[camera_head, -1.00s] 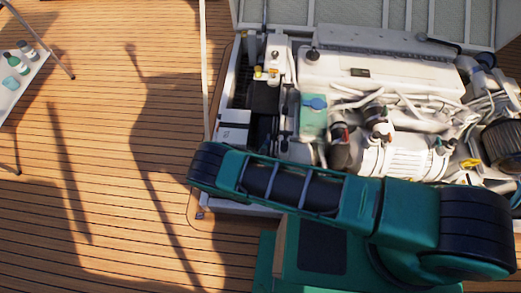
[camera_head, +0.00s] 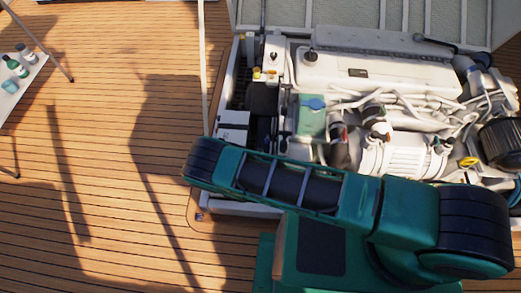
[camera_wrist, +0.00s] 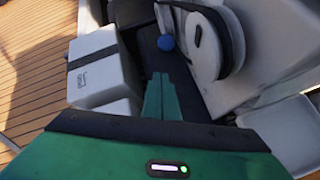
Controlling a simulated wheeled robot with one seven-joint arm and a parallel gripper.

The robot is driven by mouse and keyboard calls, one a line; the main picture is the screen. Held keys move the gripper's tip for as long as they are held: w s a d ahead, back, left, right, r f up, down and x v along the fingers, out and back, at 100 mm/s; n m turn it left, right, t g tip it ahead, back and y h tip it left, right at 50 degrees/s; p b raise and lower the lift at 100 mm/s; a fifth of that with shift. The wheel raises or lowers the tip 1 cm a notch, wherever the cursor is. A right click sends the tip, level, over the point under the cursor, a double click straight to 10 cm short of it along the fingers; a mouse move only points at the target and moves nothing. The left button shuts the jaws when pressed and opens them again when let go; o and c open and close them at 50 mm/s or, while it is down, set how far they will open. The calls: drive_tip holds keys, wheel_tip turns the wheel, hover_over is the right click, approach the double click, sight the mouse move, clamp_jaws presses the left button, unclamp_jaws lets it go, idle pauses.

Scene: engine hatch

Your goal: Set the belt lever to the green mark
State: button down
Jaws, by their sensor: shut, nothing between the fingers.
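A round blue knob (camera_wrist: 166,42) shows in the wrist view, just beyond my fingertips; it may be the end of the belt lever, but its shaft cannot be made out. A black belt (camera_wrist: 229,28) curves around a pale pulley cover to its right. My gripper (camera_wrist: 160,78) is shut and empty, pointing down into the gap between engine and box, apart from the knob. No green mark can be made out. In the head view my arm hides the gripper and the near side of the engine.
A white box (camera_wrist: 97,68) stands left of my fingers, close by. The white engine (camera_head: 375,75) fills the open hatch, with hoses and a yellow cap (camera_head: 468,161). Wooden deck (camera_head: 100,130) is clear at left. A small table with bottles (camera_head: 18,68) is at far left.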

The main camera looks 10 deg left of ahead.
drive_tip(key=f+v, duration=0.1)
drive_tip(key=v, duration=0.9)
drive_tip(key=shift+s+a, duration=0.2)
drive_tip(key=shift+s, duration=0.25)
drive_tip(key=shift+r, duration=0.1)
